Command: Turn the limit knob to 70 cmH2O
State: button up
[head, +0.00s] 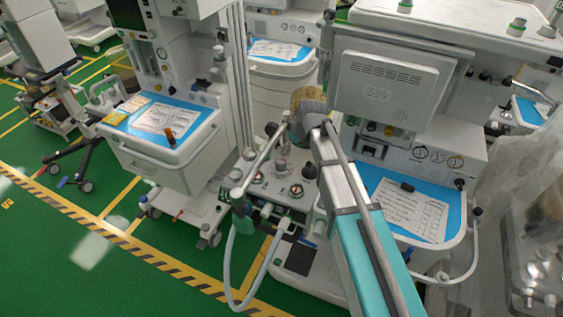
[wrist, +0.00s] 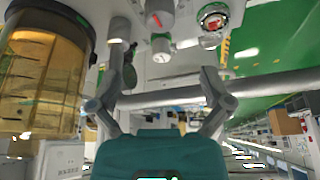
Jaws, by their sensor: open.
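I cannot tell which part is the limit knob, nor read any setting. The fingers appear apart from these parts. In the head view the machine's lower panel (head: 262,186) bears small gauges and knobs, and my arm covers part of it.
An amber canister (wrist: 42,75) stands close on the left in the wrist view. A grey horizontal bar (wrist: 165,98) crosses behind the fingers. In the head view a pale hose (head: 230,270) loops below the panel. Carts stand on both sides; green floor (head: 60,225) is open at left.

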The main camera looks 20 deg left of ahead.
aim_at(282, 160)
jog(key=shift+f, duration=0.15)
jog(key=b+x, duration=1.2)
jog(key=x, duration=0.1)
jog(key=shift+a+f+b, duration=0.15)
jog(key=shift+b, duration=0.25)
dwell(0.3)
jog(key=c, duration=1.1)
jog(key=shift+c, duration=0.2)
dwell(0.6)
jog(key=o, duration=1.1)
jog(key=shift+o, duration=0.2)
